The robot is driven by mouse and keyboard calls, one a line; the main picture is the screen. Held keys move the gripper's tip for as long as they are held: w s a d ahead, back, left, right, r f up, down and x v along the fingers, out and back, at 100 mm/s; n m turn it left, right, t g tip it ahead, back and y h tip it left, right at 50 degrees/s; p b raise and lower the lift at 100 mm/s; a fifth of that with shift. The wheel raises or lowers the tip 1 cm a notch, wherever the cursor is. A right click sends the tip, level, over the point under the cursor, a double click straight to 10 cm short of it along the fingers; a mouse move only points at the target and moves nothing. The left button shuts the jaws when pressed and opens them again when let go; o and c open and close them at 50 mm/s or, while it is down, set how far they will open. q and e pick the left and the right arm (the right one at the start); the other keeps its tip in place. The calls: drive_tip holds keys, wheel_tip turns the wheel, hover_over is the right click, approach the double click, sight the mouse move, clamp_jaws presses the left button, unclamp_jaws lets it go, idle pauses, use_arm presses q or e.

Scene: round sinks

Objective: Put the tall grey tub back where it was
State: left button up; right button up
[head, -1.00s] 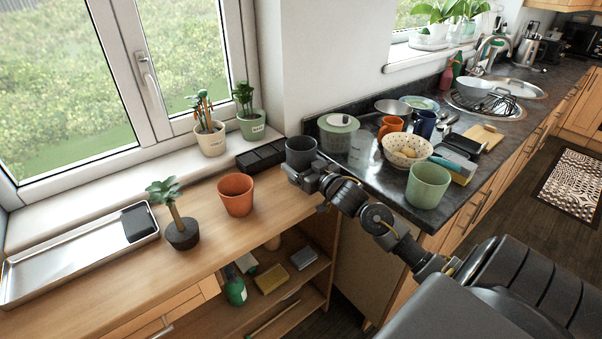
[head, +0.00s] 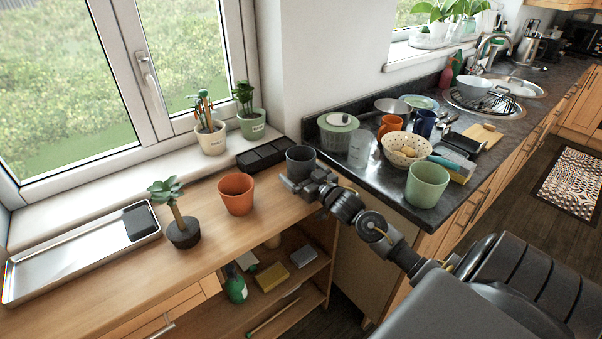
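The tall grey tub (head: 300,158) is a dark grey pot, upright at the right end of the wooden counter, beside the black divided tray. My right gripper (head: 294,184) is at the near side of the tub's lower part and appears shut on it. The gripper hides part of the tub's base, so I cannot tell whether it touches the wood. My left gripper is not in view.
The black divided tray (head: 262,158) lies behind. The dark worktop's crowded edge is at right, with a green cup (head: 427,185). Bare wood lies in front.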

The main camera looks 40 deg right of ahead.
drive_tip(key=shift+r, duration=0.1)
drive_tip(key=s+b, duration=0.2)
drive_tip(key=s, duration=1)
drive_tip(key=shift+a, duration=0.15)
